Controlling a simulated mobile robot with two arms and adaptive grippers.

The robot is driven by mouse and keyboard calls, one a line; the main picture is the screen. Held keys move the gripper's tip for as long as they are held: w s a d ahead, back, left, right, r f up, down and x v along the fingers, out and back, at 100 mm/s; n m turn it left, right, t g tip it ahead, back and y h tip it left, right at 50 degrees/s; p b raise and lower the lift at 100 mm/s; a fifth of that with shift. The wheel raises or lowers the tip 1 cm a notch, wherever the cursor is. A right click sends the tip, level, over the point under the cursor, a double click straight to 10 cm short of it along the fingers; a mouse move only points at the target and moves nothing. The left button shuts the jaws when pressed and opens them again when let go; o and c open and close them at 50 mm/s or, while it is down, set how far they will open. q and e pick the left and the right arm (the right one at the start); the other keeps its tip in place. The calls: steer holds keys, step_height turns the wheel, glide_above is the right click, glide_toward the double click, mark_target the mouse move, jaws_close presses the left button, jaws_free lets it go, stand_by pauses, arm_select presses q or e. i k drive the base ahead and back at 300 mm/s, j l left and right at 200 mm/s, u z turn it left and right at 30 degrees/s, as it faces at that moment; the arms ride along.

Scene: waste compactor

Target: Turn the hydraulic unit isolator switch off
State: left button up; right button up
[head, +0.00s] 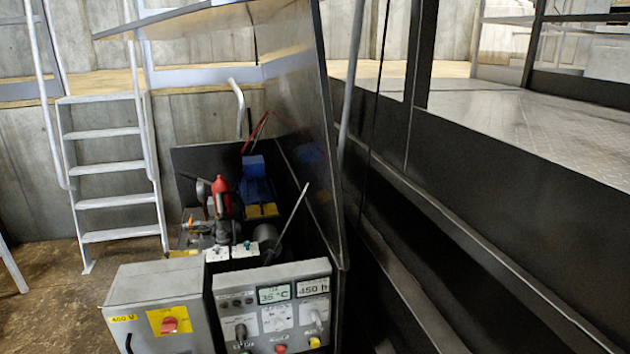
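A red rotary switch (170,324) on a yellow plate sits on the front of a grey electrical cabinet (150,285), low in the head view and left of centre. It looks like the isolator switch. Its handle is too small to tell which position it is set to. The cabinet also bears a yellow voltage label (122,318) and a dark curved handle (129,343) at its left edge. Neither of my grippers shows in the head view, and nothing is seen touching the switch.
Right of the cabinet is a control panel (262,322) with two displays, knobs and buttons. Behind it are a red component (221,196), pipes and a blue part (257,186). A raised metal cover (290,100) stands above. Steps (110,166) and open floor (50,290) lie left.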

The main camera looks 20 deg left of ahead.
mark_target(169, 324)
steer(key=u, duration=1.55)
